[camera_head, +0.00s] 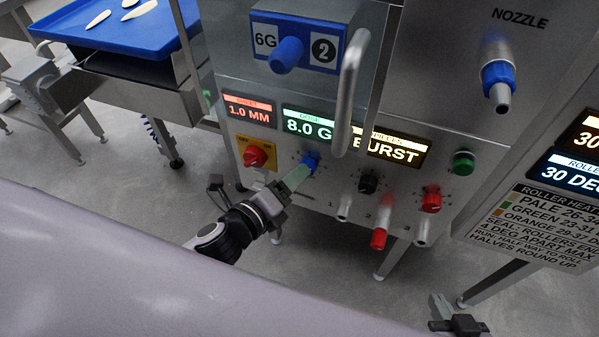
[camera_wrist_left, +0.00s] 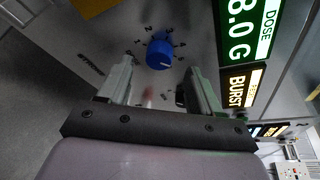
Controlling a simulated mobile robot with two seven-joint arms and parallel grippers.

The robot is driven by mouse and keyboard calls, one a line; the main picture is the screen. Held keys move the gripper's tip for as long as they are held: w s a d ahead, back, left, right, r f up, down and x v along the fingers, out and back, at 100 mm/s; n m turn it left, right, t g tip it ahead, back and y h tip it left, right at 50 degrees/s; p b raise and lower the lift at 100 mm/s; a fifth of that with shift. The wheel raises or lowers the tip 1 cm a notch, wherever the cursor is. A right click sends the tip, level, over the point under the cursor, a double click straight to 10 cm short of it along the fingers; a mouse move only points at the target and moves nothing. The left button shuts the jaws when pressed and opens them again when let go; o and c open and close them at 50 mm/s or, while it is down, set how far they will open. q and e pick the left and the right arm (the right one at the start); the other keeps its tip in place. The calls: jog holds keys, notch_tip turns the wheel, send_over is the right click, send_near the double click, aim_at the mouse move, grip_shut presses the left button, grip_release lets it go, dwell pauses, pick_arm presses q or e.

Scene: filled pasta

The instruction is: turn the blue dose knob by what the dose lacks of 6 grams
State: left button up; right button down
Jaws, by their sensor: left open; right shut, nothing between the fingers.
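The blue dose knob (camera_head: 311,160) sits on the steel machine panel, below the green dose display (camera_head: 307,124), which reads 8.0 G. In the left wrist view the knob (camera_wrist_left: 159,53) has a pale pointer line and dial marks around it. My left gripper (camera_head: 296,181) is open at the knob; its fingers (camera_wrist_left: 160,85) stand either side of and short of the knob in that view, with no visible contact. My right gripper (camera_head: 441,304) is shut and empty at the bottom right, away from the panel.
A red knob on a yellow plate (camera_head: 256,156) is left of the dose knob; a black knob (camera_head: 368,183) is right. Red (camera_head: 431,199) and green (camera_head: 463,163) controls lie farther right. A metal handle (camera_head: 348,92) juts out above. The burst display (camera_head: 396,147) is lit.

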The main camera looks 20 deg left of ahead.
pick_arm(q)
jog(key=shift+x, duration=1.95)
jog(key=shift+f+b, duration=0.1)
jog(key=shift+b, duration=0.2)
jog(key=c, duration=1)
